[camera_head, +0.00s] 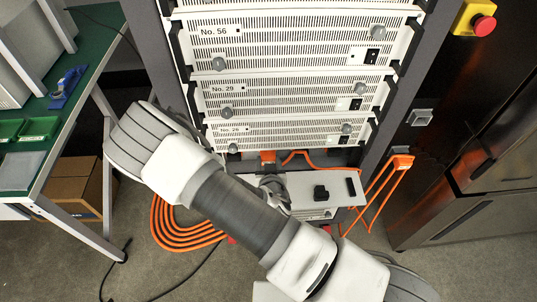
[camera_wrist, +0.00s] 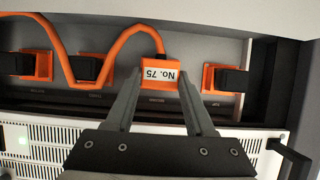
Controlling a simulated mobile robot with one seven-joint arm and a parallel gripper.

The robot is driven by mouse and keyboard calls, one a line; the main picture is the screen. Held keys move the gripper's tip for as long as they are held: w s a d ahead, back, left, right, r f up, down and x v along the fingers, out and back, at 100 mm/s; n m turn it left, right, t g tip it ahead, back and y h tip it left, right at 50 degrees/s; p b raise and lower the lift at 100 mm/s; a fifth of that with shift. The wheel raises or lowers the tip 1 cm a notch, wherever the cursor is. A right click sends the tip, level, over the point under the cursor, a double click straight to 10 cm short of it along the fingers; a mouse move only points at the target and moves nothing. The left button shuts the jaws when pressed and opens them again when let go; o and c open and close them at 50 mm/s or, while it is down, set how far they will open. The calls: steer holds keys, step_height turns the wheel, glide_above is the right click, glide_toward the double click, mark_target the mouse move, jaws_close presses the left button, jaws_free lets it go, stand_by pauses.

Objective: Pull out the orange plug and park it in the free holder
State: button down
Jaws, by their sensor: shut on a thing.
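In the wrist view, my gripper (camera_wrist: 161,84) is shut on an orange plug (camera_wrist: 160,77) with a white label, "No. 75". One finger lies on each side of it. An orange cable (camera_wrist: 125,42) leaves the plug's top and loops left. The plug lines up with a row of orange-framed places on a grey panel; I cannot tell whether it is still seated. Two frames to the left (camera_wrist: 37,66) (camera_wrist: 93,69) hold black blocks. My gripper is not clearly visible in the head view.
In the head view, white rack units (camera_head: 280,90) stand above a white box (camera_head: 325,184) with black parts on top. An orange bracket (camera_head: 400,162) with hanging orange cables is at right. Coiled orange cable (camera_head: 180,232) lies on the floor. A green-topped bench (camera_head: 93,40) is at left.

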steer(key=shift+s, duration=0.25)
stand_by(0.7)
steer(key=shift+s+d+b, duration=0.15)
steer(key=shift+s+b, duration=0.3)
steer(key=shift+s, duration=1.2)
steer(key=shift+s, duration=0.15)
steer(key=shift+s+d+b, duration=0.15)
steer(key=shift+s+b, duration=0.4)
steer(key=shift+s, duration=1.3)
steer(key=shift+s, duration=0.15)
